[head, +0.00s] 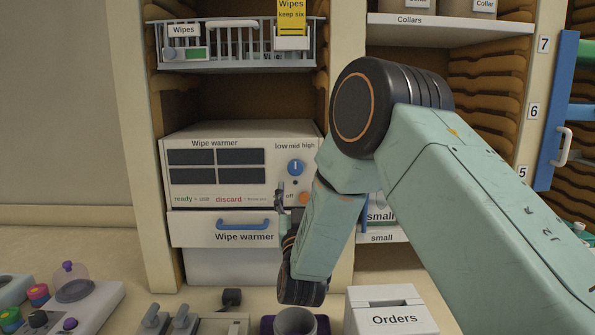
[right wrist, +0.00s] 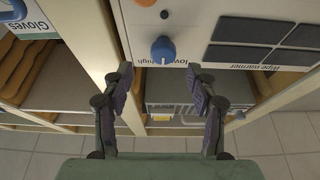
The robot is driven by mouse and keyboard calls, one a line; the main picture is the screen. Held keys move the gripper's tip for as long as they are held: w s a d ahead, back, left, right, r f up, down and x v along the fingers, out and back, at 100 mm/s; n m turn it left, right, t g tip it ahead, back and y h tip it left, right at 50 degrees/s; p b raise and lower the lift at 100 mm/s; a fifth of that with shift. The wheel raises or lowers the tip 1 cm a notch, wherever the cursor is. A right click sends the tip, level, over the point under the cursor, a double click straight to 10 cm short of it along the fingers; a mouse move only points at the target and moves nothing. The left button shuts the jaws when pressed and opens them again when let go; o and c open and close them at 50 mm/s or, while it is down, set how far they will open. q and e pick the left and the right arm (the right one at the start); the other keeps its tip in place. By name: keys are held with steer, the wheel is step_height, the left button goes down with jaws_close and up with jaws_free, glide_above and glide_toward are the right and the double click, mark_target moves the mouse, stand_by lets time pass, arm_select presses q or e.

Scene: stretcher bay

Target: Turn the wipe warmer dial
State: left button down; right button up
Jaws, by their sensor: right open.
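The wipe warmer (head: 180,195) is a pale box on a shelf in the head view, with four dark panels on its front. Its blue dial (head: 295,168) is at the right of the front, under the words low, mid and high. The dial's pale mark looks upright. My right gripper (head: 280,199) is in front of the warmer, below and left of the dial, partly hidden by my own wrist. In the right wrist view the right gripper (right wrist: 159,80) is open and empty, and the dial (right wrist: 163,50) appears between and beyond its fingertips. My left gripper is not in view.
An orange button (head: 305,198) sits below the dial. A drawer with a blue handle (head: 243,224) is under the warmer. A wire basket (head: 235,57) hangs above. An Orders box (head: 390,318) stands on the counter at the front. A shelf post (head: 345,255) is right of the warmer.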

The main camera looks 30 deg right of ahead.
mark_target(296, 169)
steer(key=w+r, duration=0.1)
steer(key=w+d+r+p, duration=0.1)
steer(key=w+r, duration=0.1)
steer(key=shift+w+d+p, duration=0.3)
steer(key=shift+w+d, duration=0.7)
steer(key=shift+w, duration=0.05)
steer(key=shift+w+d, duration=0.1)
steer(key=shift+w, duration=0.15)
steer(key=shift+a+r, duration=0.1)
steer(key=shift+a, duration=0.2)
steer(key=shift+s+a+r, duration=0.1)
steer(key=shift+a, duration=0.05)
steer(key=shift+s+r, duration=0.1)
steer(key=shift+s, duration=0.05)
steer(key=shift+c, duration=1.4)
steer(key=shift+d+f, duration=0.2)
steer(key=shift+d, duration=0.15)
steer(key=c, duration=0.3)
steer(key=shift+w+a, duration=0.2)
steer(key=c, duration=0.3)
steer(key=shift+d, duration=0.1)
steer(key=shift+c, duration=1.2)
